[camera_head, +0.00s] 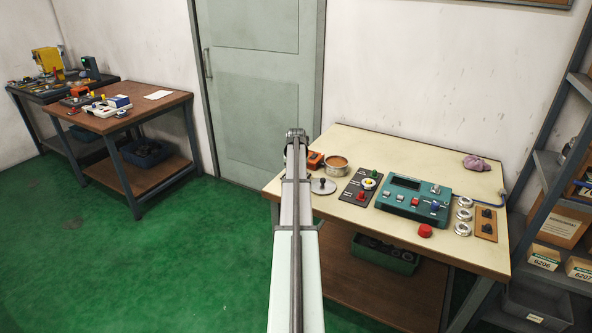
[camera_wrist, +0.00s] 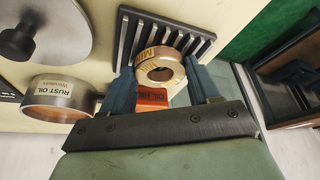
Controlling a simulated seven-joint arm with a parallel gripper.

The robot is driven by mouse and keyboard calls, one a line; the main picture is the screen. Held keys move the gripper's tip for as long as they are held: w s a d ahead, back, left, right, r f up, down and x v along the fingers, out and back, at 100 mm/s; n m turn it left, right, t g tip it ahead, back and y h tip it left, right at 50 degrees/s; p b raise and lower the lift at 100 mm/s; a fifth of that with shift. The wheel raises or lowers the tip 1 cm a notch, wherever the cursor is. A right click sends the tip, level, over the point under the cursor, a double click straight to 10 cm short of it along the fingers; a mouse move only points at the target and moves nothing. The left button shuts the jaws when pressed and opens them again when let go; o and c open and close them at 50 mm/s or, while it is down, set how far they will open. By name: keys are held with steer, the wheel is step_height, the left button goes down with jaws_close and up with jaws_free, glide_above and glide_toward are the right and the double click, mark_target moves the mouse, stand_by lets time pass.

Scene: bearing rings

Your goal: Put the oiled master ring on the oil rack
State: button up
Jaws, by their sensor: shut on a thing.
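The master ring (camera_wrist: 144,70), golden with an oily sheen and a partly readable label, sits between the two blue fingers of my gripper (camera_wrist: 161,82) in the wrist view. The gripper is shut on it. The oil rack (camera_wrist: 129,30), a dark slatted stand, is right behind the ring, which overlaps its slats in the picture. I cannot tell whether the ring touches the slats. An orange block (camera_wrist: 152,97) with partly hidden lettering shows below the ring. In the head view my own arm hides the ring and most of the rack.
A tin labelled rust oil (camera_wrist: 45,88) stands left of my gripper, also seen in the head view (camera_head: 336,169). A grey lid with a black knob (camera_wrist: 62,28) lies nearby. A teal control box (camera_head: 405,205) and several rings are further right on the bench. The bench edge is close.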

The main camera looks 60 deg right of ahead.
steer(key=o, duration=1.3)
step_height(320, 180, up, 8)
steer(key=shift+f, duration=0.25)
stand_by(0.6)
